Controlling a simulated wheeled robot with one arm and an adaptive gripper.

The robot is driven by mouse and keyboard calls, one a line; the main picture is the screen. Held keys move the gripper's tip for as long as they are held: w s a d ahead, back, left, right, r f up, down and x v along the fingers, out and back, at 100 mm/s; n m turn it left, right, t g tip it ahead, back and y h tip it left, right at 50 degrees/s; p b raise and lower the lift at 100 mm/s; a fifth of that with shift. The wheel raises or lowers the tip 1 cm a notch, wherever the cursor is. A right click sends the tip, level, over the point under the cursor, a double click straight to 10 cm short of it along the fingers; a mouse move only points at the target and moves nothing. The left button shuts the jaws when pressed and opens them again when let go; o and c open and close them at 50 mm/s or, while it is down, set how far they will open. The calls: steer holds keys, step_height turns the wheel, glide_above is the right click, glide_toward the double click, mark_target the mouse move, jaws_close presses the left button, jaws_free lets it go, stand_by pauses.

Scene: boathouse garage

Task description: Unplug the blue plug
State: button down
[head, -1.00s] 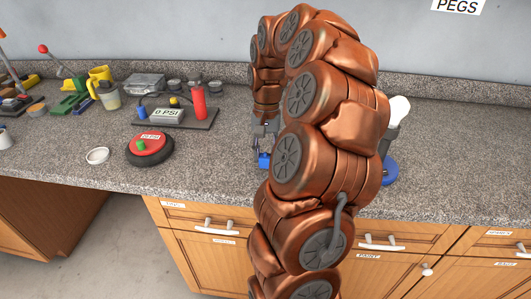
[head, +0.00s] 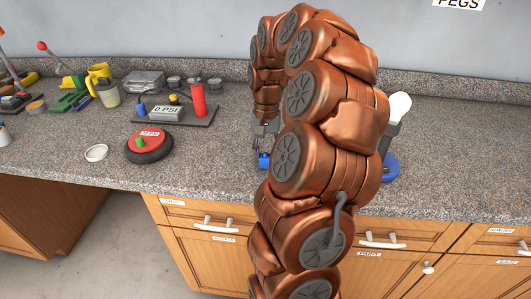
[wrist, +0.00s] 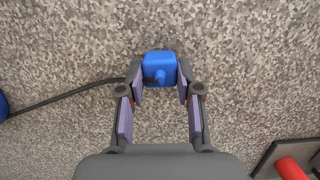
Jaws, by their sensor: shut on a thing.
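The blue plug (wrist: 160,68) sits between my gripper's fingertips in the wrist view, over the speckled counter. My gripper (wrist: 160,78) is shut on it, with one finger on each side. A dark cable runs from the plug to the left, toward a blue thing at the left edge. In the head view the plug (head: 264,160) shows as a small blue patch under my gripper (head: 265,146), partly hidden by my copper arm. I see no socket around the plug, and I cannot tell whether it touches the counter.
A blue-based stand (head: 390,168) with a white head is right of my arm. Left are a red-topped black disc (head: 149,143), a white ring (head: 96,153) and a dark board with a red cylinder (head: 198,101). Bare counter (head: 460,165) lies at the right.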

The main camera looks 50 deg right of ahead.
steer(key=shift+f, duration=0.1)
stand_by(0.3)
steer(key=c, duration=0.7)
jaws_free()
steer(key=shift+w+d+r, duration=0.25)
steer(key=shift+d+r, duration=0.05)
steer(key=shift+r, duration=1.65)
steer(key=shift+w+d+r, duration=0.2)
steer(key=shift+d+r, duration=0.15)
steer(key=shift+r, duration=1.6)
steer(key=shift+w+d+r, duration=0.25)
steer(key=shift+d+r, duration=0.05)
steer(key=shift+r, duration=1.65)
jaws_close()
